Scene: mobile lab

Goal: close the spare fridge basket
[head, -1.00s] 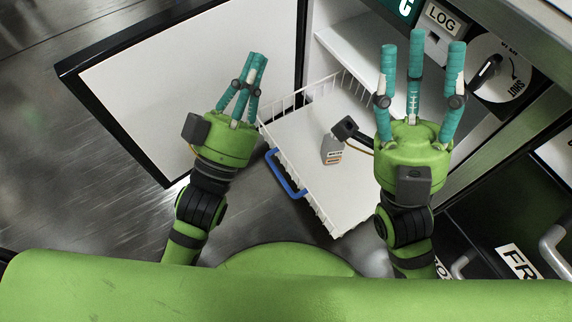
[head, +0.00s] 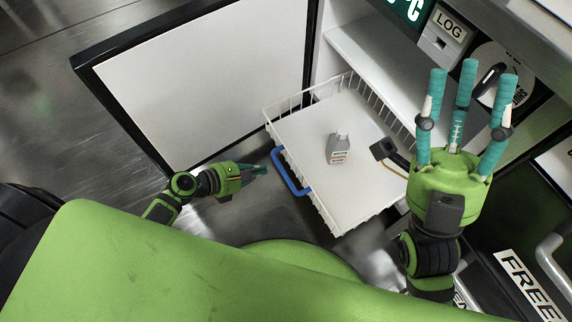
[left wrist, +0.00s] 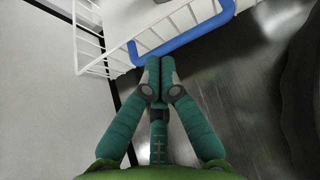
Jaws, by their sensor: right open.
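The white wire basket (head: 340,222) is pulled out of the open fridge (head: 372,62). Its blue handle (head: 290,178) is on the front side, facing lower left. My left gripper (head: 262,169) is low, just left of the handle. In the left wrist view its fingers (left wrist: 157,68) are drawn together with nothing seen between them. The blue handle (left wrist: 190,36) crosses just ahead of the fingertips; whether they touch it I cannot tell. My right gripper (head: 468,90) is open and empty, raised to the right of the basket.
A small white bottle (head: 339,150) stands in the basket. A black box with a yellow cable (head: 383,149) is at the basket's right side. The fridge door (head: 200,85) stands wide open on the left. A LOG holder (head: 442,35) is at top right. Floor is clear left of the basket.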

